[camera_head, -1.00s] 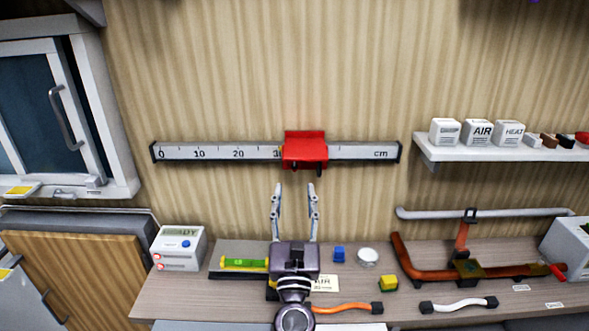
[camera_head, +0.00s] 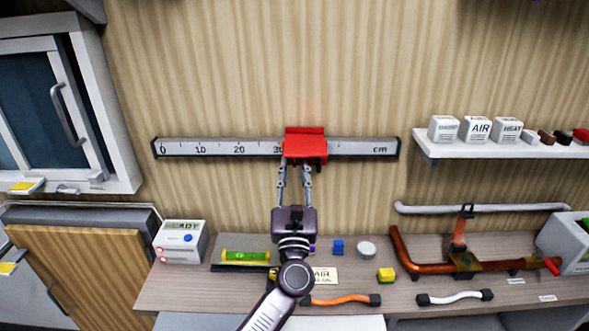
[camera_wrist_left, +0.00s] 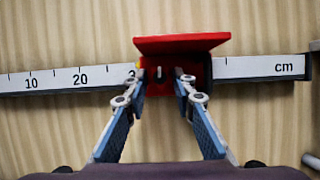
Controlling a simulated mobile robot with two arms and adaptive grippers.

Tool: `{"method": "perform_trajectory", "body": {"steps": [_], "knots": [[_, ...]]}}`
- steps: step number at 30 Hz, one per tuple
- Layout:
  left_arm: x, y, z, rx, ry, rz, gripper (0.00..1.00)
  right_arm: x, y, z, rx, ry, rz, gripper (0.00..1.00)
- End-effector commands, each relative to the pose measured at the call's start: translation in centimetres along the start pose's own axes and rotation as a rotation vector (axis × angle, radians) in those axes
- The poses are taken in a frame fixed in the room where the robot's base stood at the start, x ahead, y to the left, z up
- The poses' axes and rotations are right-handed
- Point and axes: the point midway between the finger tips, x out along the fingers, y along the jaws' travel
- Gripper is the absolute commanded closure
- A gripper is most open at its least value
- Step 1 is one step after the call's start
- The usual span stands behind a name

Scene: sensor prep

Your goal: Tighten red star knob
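A red slider (camera_head: 305,144) sits on the wall ruler, a little past the 30 mark; it also shows in the left wrist view (camera_wrist_left: 182,44). My left gripper (camera_head: 295,168) reaches up from below to the slider's lower part. In the left wrist view its fingertips (camera_wrist_left: 161,75) are apart, in front of the red body, with a small grey pin (camera_wrist_left: 158,73) between them and apparently not gripped. I cannot make out a star shape on the slider. A small red handle-like piece (camera_head: 552,266) shows by the copper pipe on the bench. My right gripper is not in view.
The ruler (camera_head: 220,148) is fixed to the wood-panelled wall. Below, the bench holds a green level (camera_head: 246,256), a white meter (camera_head: 180,243), small blocks, hoses and a copper pipe (camera_head: 408,258). A white shelf (camera_head: 500,149) with labelled boxes is at right.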

Motion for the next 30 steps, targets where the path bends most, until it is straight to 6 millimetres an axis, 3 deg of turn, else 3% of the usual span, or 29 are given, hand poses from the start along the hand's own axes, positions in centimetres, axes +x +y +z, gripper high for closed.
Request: {"method": "perform_trajectory", "body": {"steps": [6, 17, 30], "knots": [[0.0, 0.0, 0.0, 0.001, 0.0, 0.0, 1.0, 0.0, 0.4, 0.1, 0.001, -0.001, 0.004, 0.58], [-0.1, 0.1, 0.0, 0.084, 0.002, -0.035, 1.0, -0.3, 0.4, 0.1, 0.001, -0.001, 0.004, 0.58], [0.1, 0.4, 0.3, 0.378, 0.002, -0.156, 1.0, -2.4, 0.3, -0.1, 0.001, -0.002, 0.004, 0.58]]}}
